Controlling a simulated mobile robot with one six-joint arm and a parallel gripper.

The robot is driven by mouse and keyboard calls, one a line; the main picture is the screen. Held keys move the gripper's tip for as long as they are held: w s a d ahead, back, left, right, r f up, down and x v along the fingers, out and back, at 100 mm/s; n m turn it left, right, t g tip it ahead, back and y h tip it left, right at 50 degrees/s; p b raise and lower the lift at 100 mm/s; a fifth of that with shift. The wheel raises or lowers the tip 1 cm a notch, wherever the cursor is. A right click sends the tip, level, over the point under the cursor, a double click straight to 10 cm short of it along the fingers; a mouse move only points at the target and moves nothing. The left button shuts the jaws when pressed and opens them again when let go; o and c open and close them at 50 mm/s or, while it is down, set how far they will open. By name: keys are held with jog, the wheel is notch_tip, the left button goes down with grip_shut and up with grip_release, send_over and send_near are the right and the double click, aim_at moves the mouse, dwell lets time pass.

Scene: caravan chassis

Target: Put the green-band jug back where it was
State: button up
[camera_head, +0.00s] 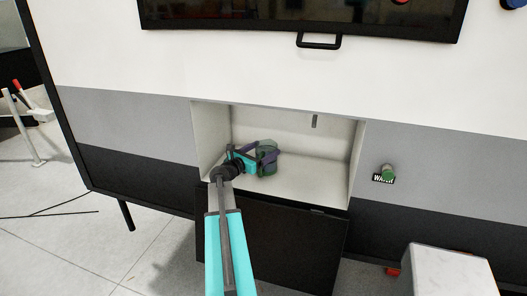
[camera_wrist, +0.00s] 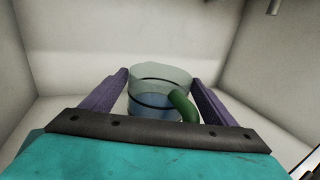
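The jug (camera_wrist: 155,100) is clear, with bluish liquid inside, dark rings around it and a green handle towards me on the right. In the head view the jug (camera_head: 268,150) shows small and green inside the open wall locker, left of its middle. My gripper (camera_wrist: 161,80) reaches into the locker, its purple fingers on either side of the jug, the tips seeming to press its sides. The jug looks upright. Its base is hidden behind my gripper, so I cannot tell whether it touches the locker floor.
The locker (camera_head: 315,180) has pale walls and free floor right of the jug. A small metal catch (camera_head: 314,121) hangs from its top. The black flap (camera_head: 290,245) hangs down below the opening. A green-capped water inlet (camera_head: 388,173) is right; a white box (camera_head: 450,268) stands lower right.

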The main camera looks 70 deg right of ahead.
jog(key=shift+o, duration=0.5)
jog(key=shift+r, duration=0.15)
jog(key=b+v, duration=0.3)
jog(key=v, duration=0.9)
dwell(0.5)
